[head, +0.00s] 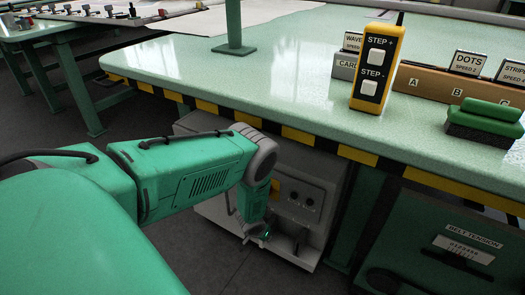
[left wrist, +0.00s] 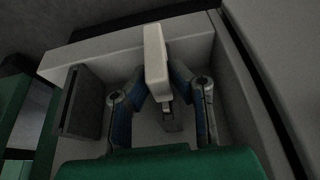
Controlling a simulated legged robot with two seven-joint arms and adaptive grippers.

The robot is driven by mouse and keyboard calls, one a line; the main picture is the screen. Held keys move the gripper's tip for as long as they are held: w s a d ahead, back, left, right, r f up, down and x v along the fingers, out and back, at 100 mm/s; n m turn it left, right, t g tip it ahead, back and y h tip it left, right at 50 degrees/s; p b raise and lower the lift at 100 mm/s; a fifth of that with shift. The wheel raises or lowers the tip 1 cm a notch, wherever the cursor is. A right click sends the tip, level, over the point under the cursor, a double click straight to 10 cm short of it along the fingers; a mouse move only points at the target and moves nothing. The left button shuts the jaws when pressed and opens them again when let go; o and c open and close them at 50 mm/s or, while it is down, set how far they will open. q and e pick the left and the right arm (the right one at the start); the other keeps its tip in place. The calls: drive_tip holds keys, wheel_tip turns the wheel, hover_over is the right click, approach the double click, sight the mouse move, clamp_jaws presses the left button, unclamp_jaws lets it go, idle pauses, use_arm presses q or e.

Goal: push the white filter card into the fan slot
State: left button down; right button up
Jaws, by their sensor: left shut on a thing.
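In the head view my left gripper (head: 262,236) is low in front of a grey cabinet (head: 318,172) under the table. In the left wrist view its two dark blue-grey fingers (left wrist: 160,84) close in on a white upright piece (left wrist: 155,55), which looks like the filter card seen nearly edge-on. The gripper is shut on it. A dark rectangular panel or opening (left wrist: 84,102) lies left of the fingers on the pale cabinet; I cannot tell whether it is the fan slot. The card is not clear in the head view. My right gripper is not in view.
The green table's striped edge (head: 300,137) overhangs the cabinet. On the table stand a yellow step remote (head: 378,68), a green brush (head: 485,120) and a wooden card rack (head: 440,84). A green belt tension panel (head: 455,245) is at lower right.

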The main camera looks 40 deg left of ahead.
use_arm(q)
drive_tip(key=shift+w+a, duration=0.15)
drive_tip(key=shift+w, duration=0.2)
drive_tip(key=c, duration=1.4)
unclamp_jaws()
drive_tip(key=shift+s+r, duration=0.2)
drive_tip(key=shift+r, duration=0.3)
drive_tip(key=s+d, duration=0.3)
drive_tip(key=s, duration=0.8)
drive_tip(key=shift+s, duration=0.4)
